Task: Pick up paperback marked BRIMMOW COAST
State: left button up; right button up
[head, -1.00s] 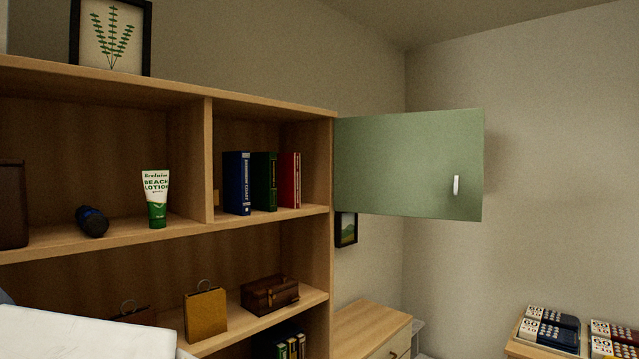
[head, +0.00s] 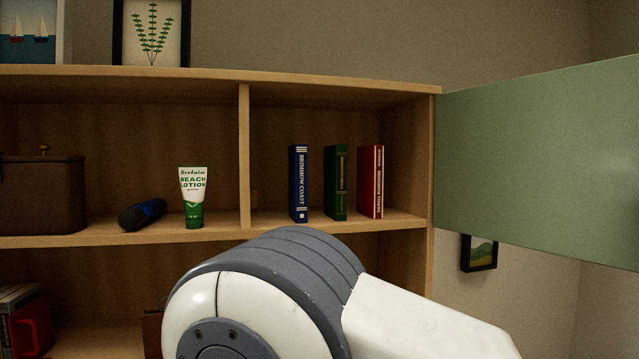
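The blue paperback marked BRIMMOW COAST (head: 299,184) stands upright in the right compartment of the upper shelf, its spine facing me. A green book (head: 336,183) and a red book (head: 370,182) stand upright to its right, with gaps between them. One of my arms fills the lower middle of the head view, below and in front of the books. Neither gripper shows.
An open green cabinet door (head: 535,160) sticks out at the right of the compartment. A vertical divider (head: 244,160) stands left of the books. Beyond it are a lotion tube (head: 192,198), a dark cylinder (head: 141,214) and a brown box (head: 42,197).

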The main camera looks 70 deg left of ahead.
aim_at(298, 154)
jog(key=u, duration=0.35)
jog(key=i, duration=0.75)
jog(key=u, duration=0.6)
